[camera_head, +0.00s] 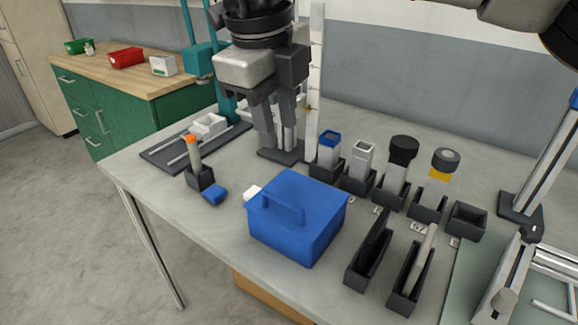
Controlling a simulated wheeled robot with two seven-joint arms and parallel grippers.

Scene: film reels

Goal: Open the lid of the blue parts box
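The blue parts box (283,246) stands on the grey bench near its front edge. Its lid (312,194) is down on the box, and a blue bar handle (283,210) rises from the lid.
Dark holders with bottles (402,150) stand right of the box, with two slotted holders (408,278) nearer the front. An orange-tipped tube (193,150) in a holder and a small blue piece (214,194) are at left. A white ruler (316,70) stands behind.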

